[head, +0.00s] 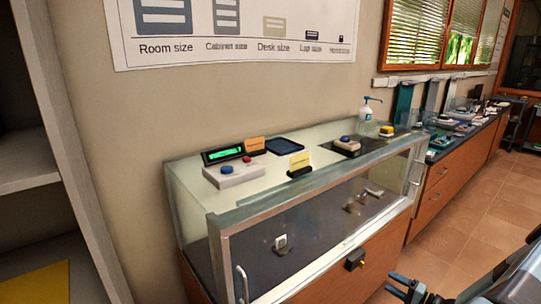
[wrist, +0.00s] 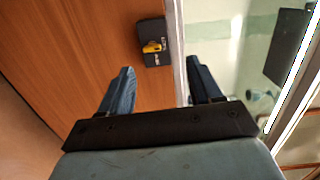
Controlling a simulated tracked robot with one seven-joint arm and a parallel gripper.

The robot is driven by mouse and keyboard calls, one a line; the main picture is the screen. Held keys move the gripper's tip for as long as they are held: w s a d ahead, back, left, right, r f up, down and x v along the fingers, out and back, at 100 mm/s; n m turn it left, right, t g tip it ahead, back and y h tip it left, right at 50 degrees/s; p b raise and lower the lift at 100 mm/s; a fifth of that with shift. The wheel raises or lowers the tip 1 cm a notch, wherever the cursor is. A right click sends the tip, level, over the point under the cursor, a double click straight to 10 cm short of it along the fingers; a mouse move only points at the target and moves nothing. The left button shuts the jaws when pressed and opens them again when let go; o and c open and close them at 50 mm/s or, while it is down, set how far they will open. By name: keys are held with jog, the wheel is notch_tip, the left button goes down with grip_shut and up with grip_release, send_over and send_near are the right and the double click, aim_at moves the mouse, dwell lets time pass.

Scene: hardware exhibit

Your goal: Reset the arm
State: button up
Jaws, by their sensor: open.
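My gripper (head: 411,287) shows at the bottom right of the head view, in front of the glass display case. In the wrist view my gripper (wrist: 158,88) has its two dark fingers spread apart with nothing between them. The wooden front of the case (wrist: 75,60) and its pale frame edge lie beyond the fingers. My arm enters from the lower right corner of the head view.
The glass display case (head: 228,222) stands against the wall, with a black and yellow lock box (head: 355,259) on its wooden front. A box with blue and red buttons (head: 235,173) sits on top. A long counter (head: 455,163) runs right. Tiled floor (head: 480,210) is clear.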

jog(key=s+a+r+n+g+h, duration=0.1)
jog(key=a+r+n+g, duration=0.4)
jog(key=r, duration=0.7)
jog(key=s+a+r+n+g+h, duration=0.1)
jog(key=a+r+g, duration=0.3)
jog(key=a+r, duration=0.55)
jog(key=s+a+r+n+g+h, duration=0.1)
jog(key=a+r+n+g+h, duration=0.2)
jog(key=r, duration=1.2)
jog(key=s+a+r+t+h, duration=0.2)
jog(key=s+a+r+h, duration=0.1)
jog(key=s+r, duration=0.7)
jog(key=s+a+r+t+h, duration=0.2)
jog(key=s+a+r, duration=0.4)
jog(key=s+r, duration=0.4)
jog(key=shift+s+a+n+h, duration=0.35)
jog(key=shift+s+h, duration=0.35)
jog(key=shift+s, duration=0.6)
